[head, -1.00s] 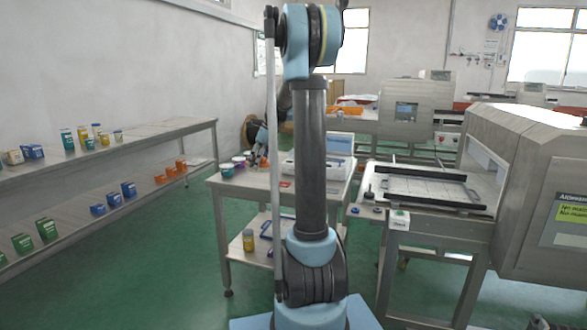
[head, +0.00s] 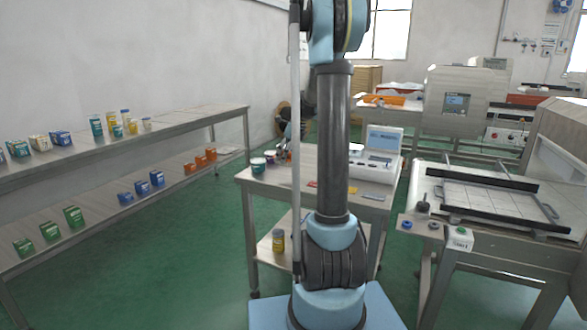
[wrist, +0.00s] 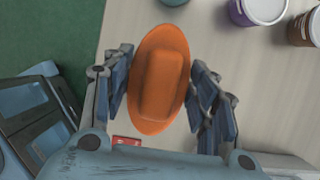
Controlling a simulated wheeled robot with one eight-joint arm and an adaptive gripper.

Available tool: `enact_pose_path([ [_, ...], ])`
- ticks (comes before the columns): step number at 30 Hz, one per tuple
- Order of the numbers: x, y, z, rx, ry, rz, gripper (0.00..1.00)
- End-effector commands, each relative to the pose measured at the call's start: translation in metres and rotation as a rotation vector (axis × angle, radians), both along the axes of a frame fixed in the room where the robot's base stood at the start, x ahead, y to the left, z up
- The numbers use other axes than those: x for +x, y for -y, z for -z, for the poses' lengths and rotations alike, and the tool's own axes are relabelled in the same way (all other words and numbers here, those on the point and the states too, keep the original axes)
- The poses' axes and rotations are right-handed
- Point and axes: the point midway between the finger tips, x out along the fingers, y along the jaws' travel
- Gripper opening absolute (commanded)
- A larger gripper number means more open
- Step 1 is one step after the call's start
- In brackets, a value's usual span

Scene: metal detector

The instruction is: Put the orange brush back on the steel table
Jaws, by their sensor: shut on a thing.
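My gripper (wrist: 162,90) is shut on the orange brush (wrist: 160,80), an oval piece with a raised block, held lengthwise between the fingers in the wrist view. The steel table (head: 268,182) stands in the middle of the head view. Its pale top (wrist: 215,35) lies under the brush in the wrist view, with green floor at the left. I cannot tell whether the brush touches the top. In the head view, my gripper is small and partly hidden behind my arm, by the tubs, and the brush is not clear.
A white scale (head: 375,160) stands on the table. Shelves (head: 120,150) line the left wall; a conveyor (head: 490,200) is at right.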

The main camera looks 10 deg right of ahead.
Motion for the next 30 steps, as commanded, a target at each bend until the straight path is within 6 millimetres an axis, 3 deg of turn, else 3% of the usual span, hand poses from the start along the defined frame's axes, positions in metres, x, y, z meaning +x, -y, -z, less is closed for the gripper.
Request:
enact_pose_path([
  [8, 0.0, 0.005, 0.019, 0.0, 0.0, 0.006, 0.15],
  [16, 0.0, 0.006, 0.052, 0.0, 0.0, 0.006, 0.15],
  [27, 0.0, 0.005, 0.056, 0.0, 0.0, 0.006, 0.15],
  [28, 0.0, 0.005, 0.056, 0.0, 0.0, 0.006, 0.6],
  [30, 0.0, 0.005, 0.056, 0.0, 0.0, 0.006, 0.73],
])
